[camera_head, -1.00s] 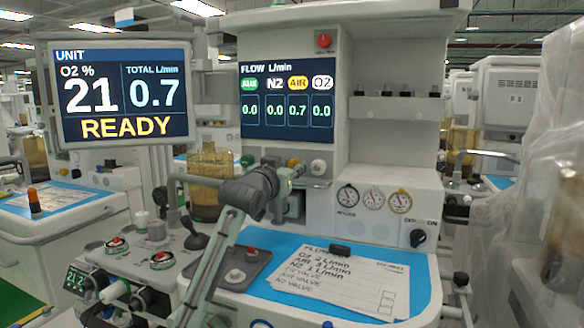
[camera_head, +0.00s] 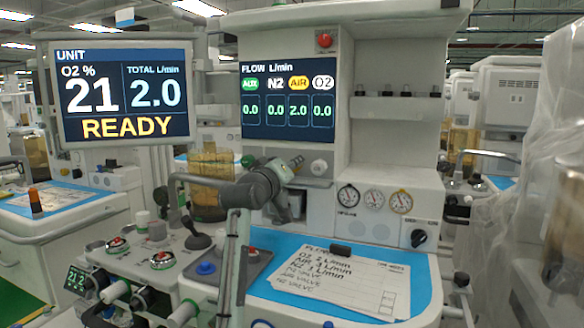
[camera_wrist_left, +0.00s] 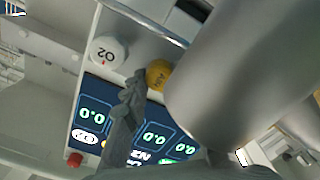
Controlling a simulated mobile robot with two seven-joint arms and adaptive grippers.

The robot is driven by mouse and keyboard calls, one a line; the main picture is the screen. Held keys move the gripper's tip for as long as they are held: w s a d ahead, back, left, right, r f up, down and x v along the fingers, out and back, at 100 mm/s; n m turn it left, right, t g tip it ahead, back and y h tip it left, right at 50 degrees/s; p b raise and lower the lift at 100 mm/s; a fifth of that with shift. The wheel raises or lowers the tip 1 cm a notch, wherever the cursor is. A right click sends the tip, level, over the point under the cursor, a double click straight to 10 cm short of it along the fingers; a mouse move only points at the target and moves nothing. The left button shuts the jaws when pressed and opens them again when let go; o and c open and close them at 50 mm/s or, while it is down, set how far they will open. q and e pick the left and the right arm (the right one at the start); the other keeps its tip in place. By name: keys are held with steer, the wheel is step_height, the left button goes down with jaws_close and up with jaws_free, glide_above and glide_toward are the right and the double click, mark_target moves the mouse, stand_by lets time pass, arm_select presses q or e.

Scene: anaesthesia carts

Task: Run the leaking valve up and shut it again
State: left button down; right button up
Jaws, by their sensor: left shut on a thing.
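The yellow AIR knob (camera_head: 296,161) sits in the row of knobs below the flow screen (camera_head: 289,98). My left gripper (camera_head: 288,170) reaches up to it and is shut on it. In the left wrist view the yellow knob (camera_wrist_left: 158,74) shows between a dark finger and a large grey part of my arm. The white O2 knob (camera_wrist_left: 108,51) is beside it, apart from the fingers; it also shows in the head view (camera_head: 318,168). The flow screen reads 2.0 under AIR and 0.0 under AUX, N2 and O2. My right gripper is not in view.
The left monitor (camera_head: 121,94) reads O2 21 %, total 2.0, READY. A paper card (camera_head: 345,282) lists flows on the blue worktop (camera_head: 420,270). Round gauges (camera_head: 374,199) stand to the right of the knobs. An amber canister (camera_head: 212,175) stands behind my arm.

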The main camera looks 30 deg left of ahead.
arm_select(q)
steer(key=shift+n, duration=0.5)
steer(key=c, duration=1.2)
jaws_free()
